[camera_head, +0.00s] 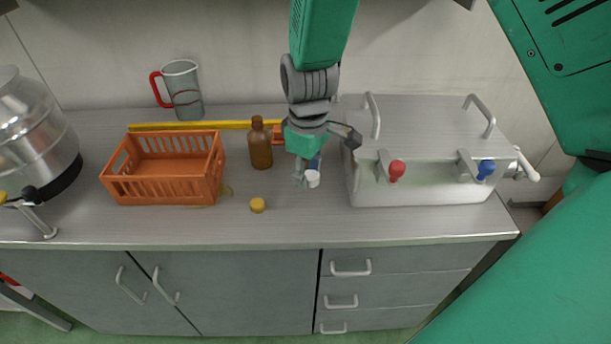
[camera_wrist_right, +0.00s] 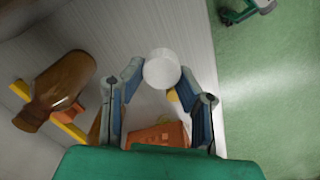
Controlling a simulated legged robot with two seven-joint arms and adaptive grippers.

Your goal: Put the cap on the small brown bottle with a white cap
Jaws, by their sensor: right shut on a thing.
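A brown bottle (camera_head: 260,148) stands upright on the steel counter with a bare brown neck; it also shows at the left of the wrist view (camera_wrist_right: 68,82). My right gripper (camera_head: 307,176) is to the right of the bottle and nearer the counter's front, pointing down. It is shut on a white cap (camera_head: 313,180), which shows between the fingertips in the wrist view (camera_wrist_right: 161,70). I cannot tell whether the cap touches the counter. A yellow cap (camera_head: 257,205) lies in front of the bottle. My left gripper is not in view.
An orange crate (camera_head: 163,192) stands left of the bottle, with a yellow bar (camera_head: 240,125) behind. A clear jug (camera_head: 183,90) with a red handle is at the back. A steel tank (camera_head: 35,130) stands far left, a steel box with taps (camera_head: 430,190) close on the right.

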